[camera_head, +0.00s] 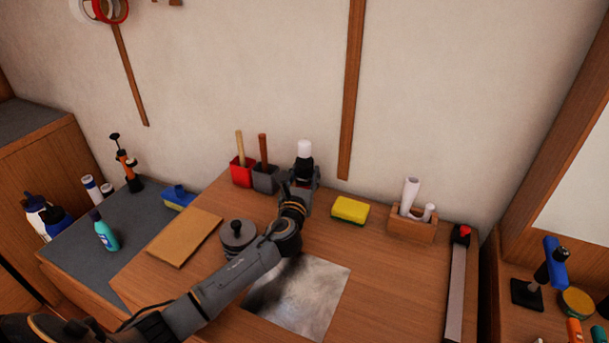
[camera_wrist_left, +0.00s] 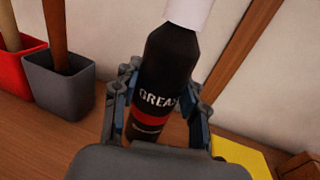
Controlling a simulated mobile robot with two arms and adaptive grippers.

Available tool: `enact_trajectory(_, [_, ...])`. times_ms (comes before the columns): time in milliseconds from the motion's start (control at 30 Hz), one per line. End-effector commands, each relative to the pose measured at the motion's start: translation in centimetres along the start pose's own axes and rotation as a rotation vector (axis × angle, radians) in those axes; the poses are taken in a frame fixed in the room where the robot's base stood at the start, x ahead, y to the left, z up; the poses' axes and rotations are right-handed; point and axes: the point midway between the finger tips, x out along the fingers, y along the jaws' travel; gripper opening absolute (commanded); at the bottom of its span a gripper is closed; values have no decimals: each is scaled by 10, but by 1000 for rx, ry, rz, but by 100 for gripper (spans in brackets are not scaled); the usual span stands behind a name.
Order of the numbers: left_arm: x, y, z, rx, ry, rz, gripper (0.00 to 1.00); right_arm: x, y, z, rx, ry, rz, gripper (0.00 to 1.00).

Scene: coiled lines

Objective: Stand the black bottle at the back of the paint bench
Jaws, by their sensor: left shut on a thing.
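The black bottle (camera_wrist_left: 168,70) has a white cap, a red band and white lettering, and is close to upright in the left wrist view. In the head view the bottle (camera_head: 304,164) shows at the back of the wooden paint bench (camera_head: 395,270), near the wall. My left gripper (camera_wrist_left: 160,100) is shut on the bottle, with a finger on each side of it. The gripper (camera_head: 302,180) hides the bottle's lower part in the head view, so I cannot tell whether its base touches the bench. My right gripper is not in view.
A red holder (camera_head: 242,174) and a grey holder (camera_head: 265,180) with wooden handles stand left of the bottle. A yellow sponge (camera_head: 350,210) and a wooden block holder (camera_head: 412,227) are to the right. A dark lidded pot (camera_head: 238,234) and a shiny sheet (camera_head: 310,295) lie nearer.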

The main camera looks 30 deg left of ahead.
Motion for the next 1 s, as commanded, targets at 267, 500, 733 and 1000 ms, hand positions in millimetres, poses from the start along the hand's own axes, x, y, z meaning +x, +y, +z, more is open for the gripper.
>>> enact_trajectory(267, [0,0,-1,-1,-2,0,3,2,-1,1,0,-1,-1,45])
enact_trajectory(500, [0,0,-2,-1,0,0,66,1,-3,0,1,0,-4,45])
enact_trajectory(733, [0,0,-1,-1,0,0,66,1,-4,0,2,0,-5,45])
enact_trajectory(1000, [-31,0,0,0,1,-3,66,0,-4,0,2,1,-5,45])
